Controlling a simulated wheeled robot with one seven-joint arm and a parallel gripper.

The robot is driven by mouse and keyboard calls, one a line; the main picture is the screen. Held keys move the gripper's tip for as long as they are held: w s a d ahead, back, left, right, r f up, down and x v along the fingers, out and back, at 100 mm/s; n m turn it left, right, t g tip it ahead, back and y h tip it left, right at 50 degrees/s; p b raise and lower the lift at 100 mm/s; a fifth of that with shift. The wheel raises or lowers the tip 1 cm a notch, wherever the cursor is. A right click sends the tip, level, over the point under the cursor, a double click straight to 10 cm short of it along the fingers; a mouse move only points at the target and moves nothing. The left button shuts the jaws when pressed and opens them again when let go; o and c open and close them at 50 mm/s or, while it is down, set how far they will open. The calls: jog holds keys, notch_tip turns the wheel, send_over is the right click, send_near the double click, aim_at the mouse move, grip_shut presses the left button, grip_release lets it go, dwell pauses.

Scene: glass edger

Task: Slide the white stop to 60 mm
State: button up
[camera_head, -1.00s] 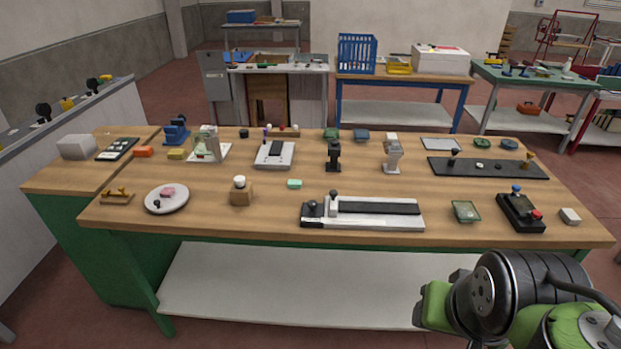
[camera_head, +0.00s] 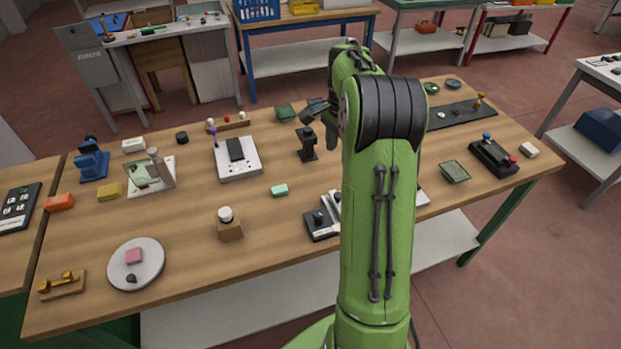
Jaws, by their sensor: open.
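I cannot tell for certain which piece is the white stop, and no millimetre scale is readable. A wooden rail (camera_head: 236,125) at the back of the bench carries small white and red pieces. Nearer, a wooden block (camera_head: 230,231) has a white knob (camera_head: 226,214) on top. A black and white slide device (camera_head: 321,222) at the front is mostly hidden behind my green arm. My gripper (camera_head: 312,116), dark and small in view, is open above the back middle of the bench, right of the rail and near a black post (camera_head: 306,142). I see nothing held.
A grey-white device (camera_head: 237,160) stands in front of the rail. A mint block (camera_head: 279,190) lies mid-bench. A round plate (camera_head: 136,264) is at front left. A black control box (camera_head: 493,156) is at right. Bare wood lies around the mint block.

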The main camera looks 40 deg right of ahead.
aim_at(338, 194)
jog(key=f, duration=1)
jog(key=s+f+b, duration=0.1)
jog(key=f, duration=0.4)
jog(key=shift+d+f, duration=0.15)
jog(key=shift+d, duration=0.05)
grip_shut()
